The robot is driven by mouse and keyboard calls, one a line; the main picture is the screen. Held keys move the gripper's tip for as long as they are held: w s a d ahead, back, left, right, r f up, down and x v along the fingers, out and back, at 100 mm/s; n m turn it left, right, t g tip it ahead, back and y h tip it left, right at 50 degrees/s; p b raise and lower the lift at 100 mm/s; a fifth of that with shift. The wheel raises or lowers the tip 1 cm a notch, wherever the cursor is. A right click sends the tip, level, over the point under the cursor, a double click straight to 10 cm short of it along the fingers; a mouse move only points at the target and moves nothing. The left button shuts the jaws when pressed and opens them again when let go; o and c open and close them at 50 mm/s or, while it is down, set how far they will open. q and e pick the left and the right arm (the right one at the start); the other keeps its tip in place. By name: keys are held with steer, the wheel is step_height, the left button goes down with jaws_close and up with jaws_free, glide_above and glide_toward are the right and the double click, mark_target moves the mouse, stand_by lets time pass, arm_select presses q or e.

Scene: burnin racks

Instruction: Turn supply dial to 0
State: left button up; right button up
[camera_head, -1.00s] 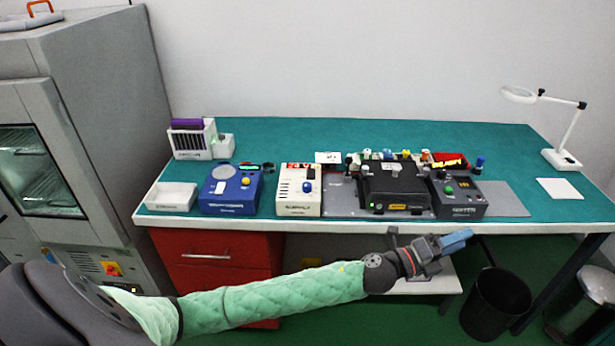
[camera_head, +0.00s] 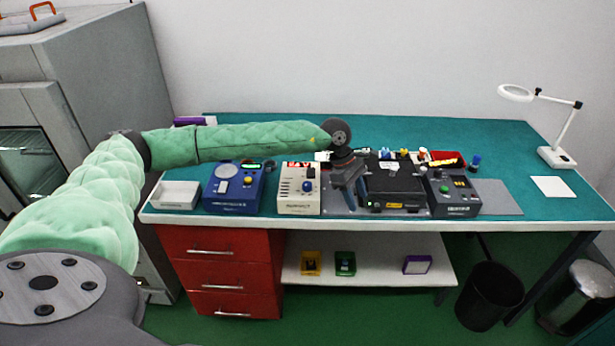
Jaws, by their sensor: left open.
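The supply is a cream box (camera_head: 299,206) with a red display on top, standing near the table's front edge. Its blue dial (camera_head: 308,186) sits on its upper right face; the dial's setting is too small to read. My left arm reaches in from the left above the table. My left gripper (camera_head: 352,205) points down and is open, just right of the supply and in front of the black case (camera_head: 395,187). It is apart from the dial. My right gripper is not in view.
A blue instrument (camera_head: 232,203) and a white tray (camera_head: 175,195) stand left of the supply. A dark tester box (camera_head: 455,207) stands right of the black case. A white magnifier lamp (camera_head: 556,156) is at the far right. The table's right part is mostly clear.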

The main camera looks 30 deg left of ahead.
mark_target(307, 183)
arm_select(q)
steer(key=a+r+y, duration=0.1)
steer(key=a, duration=0.4)
steer(key=a+r+y, duration=0.2)
steer(key=a, duration=0.4)
steer(key=w+a+r+y+p, duration=0.1)
steer(key=a+r+y, duration=0.1)
steer(key=a, duration=0.3)
steer(key=shift+a+r+g, duration=0.1)
steer(key=shift+a+g, duration=0.2)
steer(key=shift+a, duration=0.2)
steer(key=shift+s+f+p, duration=0.1)
steer(key=shift+f+p, duration=0.35)
steer(key=shift+f, duration=0.25)
steer(key=shift+s+f+p, duration=0.15)
steer(key=shift+f+p, duration=1.2)
steer(key=shift+f, duration=1.8)
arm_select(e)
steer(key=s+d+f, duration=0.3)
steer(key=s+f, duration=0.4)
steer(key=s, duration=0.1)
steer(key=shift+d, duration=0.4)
arm_select(q)
steer(key=c, duration=1)
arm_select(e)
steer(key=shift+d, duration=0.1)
